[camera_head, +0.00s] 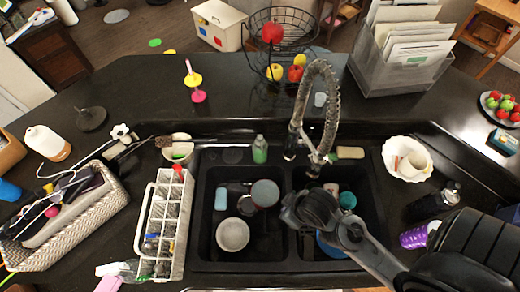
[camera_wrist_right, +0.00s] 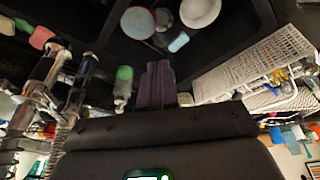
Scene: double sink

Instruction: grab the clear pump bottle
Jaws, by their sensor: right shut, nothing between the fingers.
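A small clear bottle with green liquid (camera_head: 260,149) stands at the back rim of the sink, left of the faucet; its pump top is hard to make out. In the right wrist view the bottle (camera_wrist_right: 123,84) appears just left of my right gripper (camera_wrist_right: 158,66). The dark fingers of that gripper are together and empty, with a gap between them and the bottle. In the head view my right arm reaches in from the lower right over the right basin; its fingertips cannot be made out there. My left gripper is not in view.
The coiled faucet (camera_head: 318,110) rises close to the right of the bottle. The double sink (camera_head: 215,255) holds bowls and cups. A white rack (camera_head: 165,225) stands left, a wire fruit basket (camera_head: 285,40) behind. The counter between bottle and yellow-pink toy (camera_head: 193,80) is mostly clear.

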